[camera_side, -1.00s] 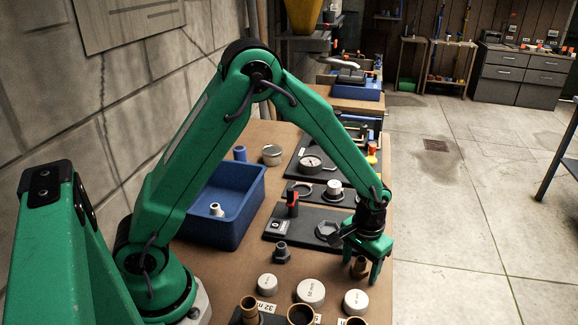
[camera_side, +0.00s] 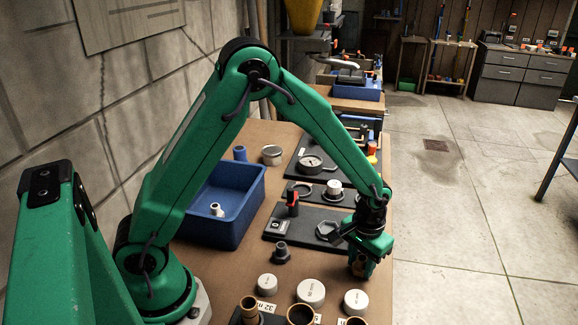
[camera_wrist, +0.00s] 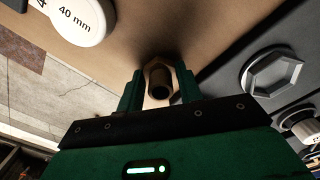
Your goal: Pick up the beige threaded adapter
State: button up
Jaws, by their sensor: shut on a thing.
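The beige threaded adapter (camera_wrist: 160,79), a tan, brownish hollow fitting with a hex base, stands between my jaws in the wrist view. In the side view only a small part of the adapter (camera_side: 367,269) shows between the fingers. My gripper (camera_side: 363,268) is shut on it, low over the brown tabletop near the right edge. In the wrist view the gripper's green fingers (camera_wrist: 160,88) press on it from left and right. Its lower end is mostly hidden, and I cannot tell any gap to the table.
White caps (camera_side: 311,292) and brown sockets (camera_side: 301,314) stand in front. A dark grey fitting (camera_side: 281,252) is to the left. A blue bin (camera_side: 249,213) holding a pale fitting (camera_side: 216,209) is farther left. A black board (camera_side: 303,222) with a hex recess lies behind my gripper.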

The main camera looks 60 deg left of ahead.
aim_at(362, 260)
jog(key=r, duration=0.4)
jog(key=shift+s+d, duration=0.15)
jog(key=shift+d, duration=0.05)
jog(key=s+d+r, duration=0.6)
jog(key=s+d, duration=0.2)
jog(key=shift+r, duration=0.25)
jog(key=shift+a, duration=0.1)
